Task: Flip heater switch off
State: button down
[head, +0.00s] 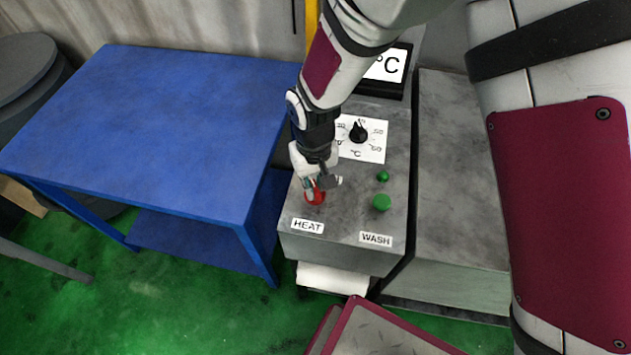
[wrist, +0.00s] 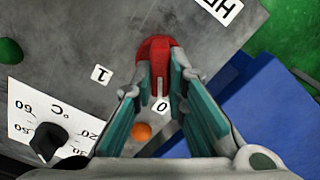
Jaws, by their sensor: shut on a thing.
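The red heater switch (head: 314,198) sits on the grey control panel (head: 340,222), just above the HEAT label (head: 307,226). It also shows in the wrist view (wrist: 157,48), between my fingertips. My gripper (head: 321,183) comes down from above and is shut on the red switch; the teal-lined fingers (wrist: 163,75) lie on either side of it. A "1" mark (wrist: 101,74) is left of the switch in the wrist view. A "0" mark (wrist: 162,105) shows between the fingers. A pale strip on the switch appears to point toward the "0". The fingers hide part of the switch.
An orange lamp (wrist: 141,131) is near the switch. A blue table (head: 160,120) stands close at left.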

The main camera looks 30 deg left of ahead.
aim_at(314, 185)
jog(key=shift+n, duration=0.3)
jog(key=c, duration=1.6)
grip_release()
notch_tip(314, 185, up, 12)
